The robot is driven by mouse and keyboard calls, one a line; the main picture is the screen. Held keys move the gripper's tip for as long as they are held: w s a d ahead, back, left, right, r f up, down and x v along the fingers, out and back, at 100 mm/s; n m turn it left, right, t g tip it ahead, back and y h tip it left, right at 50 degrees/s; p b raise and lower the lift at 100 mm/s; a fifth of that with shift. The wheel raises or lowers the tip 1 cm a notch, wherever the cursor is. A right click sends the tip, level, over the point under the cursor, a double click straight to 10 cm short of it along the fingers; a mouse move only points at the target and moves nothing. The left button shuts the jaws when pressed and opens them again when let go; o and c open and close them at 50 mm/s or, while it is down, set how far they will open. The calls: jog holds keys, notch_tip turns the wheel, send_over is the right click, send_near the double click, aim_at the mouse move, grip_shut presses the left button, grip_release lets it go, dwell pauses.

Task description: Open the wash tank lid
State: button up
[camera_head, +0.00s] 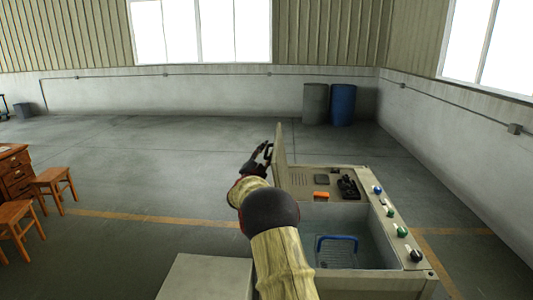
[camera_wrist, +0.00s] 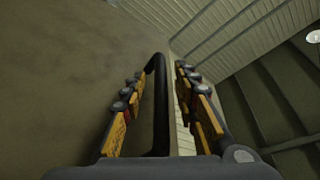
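The wash tank lid (camera_head: 281,150) stands raised, near upright, at the left rear of the wash tank (camera_head: 378,278), seen almost edge-on in the head view. The tank's basin is uncovered below it. My gripper (camera_head: 265,152) is at the lid's left face, near its upper part. In the wrist view, the lid's face (camera_wrist: 75,65) fills the left side, and a black bar handle (camera_wrist: 160,105) runs between the fingers of my gripper (camera_wrist: 158,100). The fingers are apart, with gaps showing beside the bar. The handle is hidden in the head view.
A blue-handled basket (camera_head: 337,250) sits in the basin. An orange block (camera_head: 321,196) and a dark device (camera_head: 348,187) lie on the rear deck. Coloured knobs line the right rim. Wooden stools (camera_head: 54,186) stand left; open floor lies behind.

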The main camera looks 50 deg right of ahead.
jog(key=shift+c, duration=0.7)
grip_shut()
